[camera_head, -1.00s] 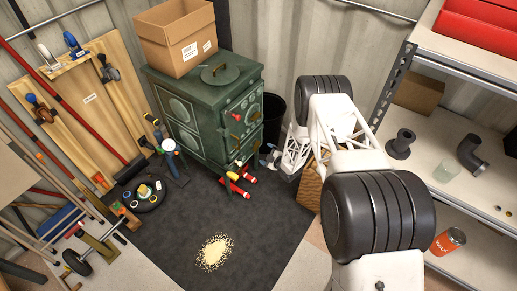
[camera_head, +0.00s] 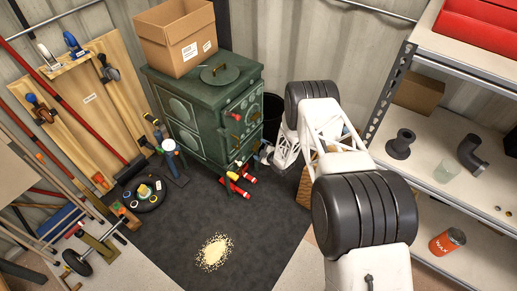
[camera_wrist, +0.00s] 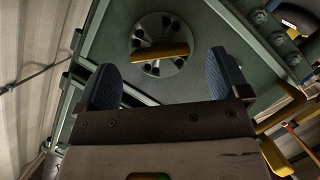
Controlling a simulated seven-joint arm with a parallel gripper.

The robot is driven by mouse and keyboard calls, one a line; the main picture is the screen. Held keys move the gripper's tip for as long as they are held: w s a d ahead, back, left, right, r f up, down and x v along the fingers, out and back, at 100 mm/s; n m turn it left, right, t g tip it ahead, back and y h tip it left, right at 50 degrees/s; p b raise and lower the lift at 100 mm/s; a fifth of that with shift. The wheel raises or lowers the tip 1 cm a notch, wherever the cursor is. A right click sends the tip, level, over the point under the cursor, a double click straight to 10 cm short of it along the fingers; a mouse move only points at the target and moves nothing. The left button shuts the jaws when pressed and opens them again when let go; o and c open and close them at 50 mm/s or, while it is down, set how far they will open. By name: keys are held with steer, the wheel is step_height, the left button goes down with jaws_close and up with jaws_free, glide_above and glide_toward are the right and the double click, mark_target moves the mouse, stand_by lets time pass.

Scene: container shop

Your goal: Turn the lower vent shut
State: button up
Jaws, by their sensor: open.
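The green stove (camera_head: 200,115) stands on the dark mat against the wall. In the wrist view, a round metal vent (camera_wrist: 172,70) is set in its green front. A brass bar handle (camera_wrist: 160,52) crosses the vent, and several dark slots show around it. I cannot tell from this view alone whether this is the lower vent. My gripper (camera_wrist: 165,80) is open and empty, its two blue-padded fingers on either side of the vent in the picture, apart from the handle. In the head view, my gripper (camera_head: 264,150) is at the stove's lower front, partly hidden by my arm.
A cardboard box (camera_head: 180,42) and a round lid (camera_head: 220,74) are on the stove top. Red-and-yellow objects (camera_head: 237,184) lie by its foot. A black bin (camera_head: 272,108) stands behind my gripper. A shelf (camera_head: 440,180) is at right. Spilled pellets (camera_head: 214,251) lie on open mat.

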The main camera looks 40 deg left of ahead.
mark_target(256, 146)
steer(key=shift+x, duration=1.1)
steer(key=shift+a, duration=0.1)
steer(key=c, duration=0.9)
